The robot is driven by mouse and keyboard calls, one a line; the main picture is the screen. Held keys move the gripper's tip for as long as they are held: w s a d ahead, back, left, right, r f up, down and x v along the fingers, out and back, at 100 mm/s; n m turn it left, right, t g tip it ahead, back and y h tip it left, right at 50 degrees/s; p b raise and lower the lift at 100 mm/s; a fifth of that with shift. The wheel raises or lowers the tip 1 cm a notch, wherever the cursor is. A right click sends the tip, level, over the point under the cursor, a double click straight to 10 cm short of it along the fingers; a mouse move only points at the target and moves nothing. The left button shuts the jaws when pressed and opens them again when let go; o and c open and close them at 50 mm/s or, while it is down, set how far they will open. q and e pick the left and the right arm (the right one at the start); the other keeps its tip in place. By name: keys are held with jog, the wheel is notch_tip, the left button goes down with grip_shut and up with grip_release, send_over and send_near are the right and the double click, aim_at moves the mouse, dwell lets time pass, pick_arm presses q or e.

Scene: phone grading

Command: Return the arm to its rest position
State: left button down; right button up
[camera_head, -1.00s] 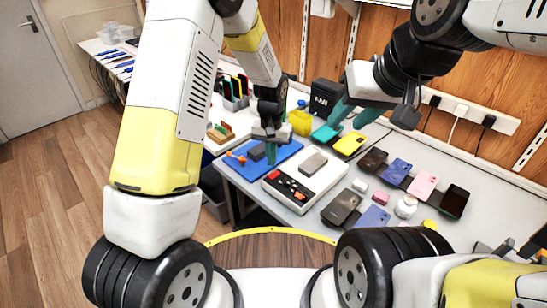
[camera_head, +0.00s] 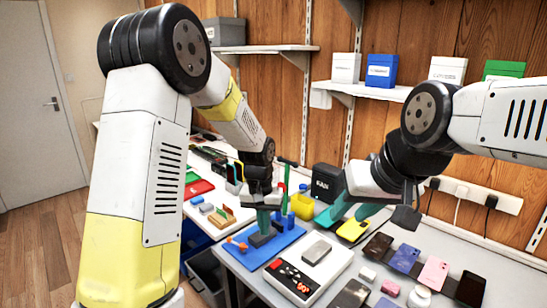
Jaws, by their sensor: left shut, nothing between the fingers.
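My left gripper (camera_head: 265,221) is shut and empty, with its teal fingers pointing down over the blue mat (camera_head: 283,247) on the bench. A dark block (camera_head: 262,239) lies on the mat just below the fingertips; I cannot tell whether they touch. My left arm rises from the lower left to a high elbow and bends down to the mat. My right gripper (camera_head: 348,214) is open, its teal fingers apart, near a yellow phone (camera_head: 354,230) on the bench. It appears to hold nothing. My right arm comes in from the upper right.
A white device (camera_head: 334,261) with a grey phone (camera_head: 316,250) stands beside the mat. Several phones lie at the right, including a pink one (camera_head: 433,272). A black box (camera_head: 326,183) and yellow bin (camera_head: 301,206) stand behind. Shelves (camera_head: 372,91) with boxes hang above.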

pick_arm(q)
jog(key=s+a+r+t, duration=0.1)
jog(key=s+a+r, duration=0.2)
jog(key=r, duration=0.2)
jog(key=s+a+r+n+t+h, duration=0.1)
jog(key=s+a+r, duration=0.15)
jog(key=r, duration=0.25)
jog(key=s+a+r+t, duration=0.1)
jog(key=s+a+r, duration=0.1)
jog(key=s+r, duration=0.25)
jog(key=s+a+r+t, duration=0.1)
jog(key=s+a+r, duration=0.1)
jog(key=s, duration=0.3)
jog(key=s+a+r+n+t, duration=0.1)
jog(key=s+a+r, duration=0.1)
jog(key=s, duration=0.4)
jog(key=shift+r+h, duration=0.3)
jog(key=shift+r, duration=0.45)
pick_arm(e)
jog(key=shift+c, duration=0.3)
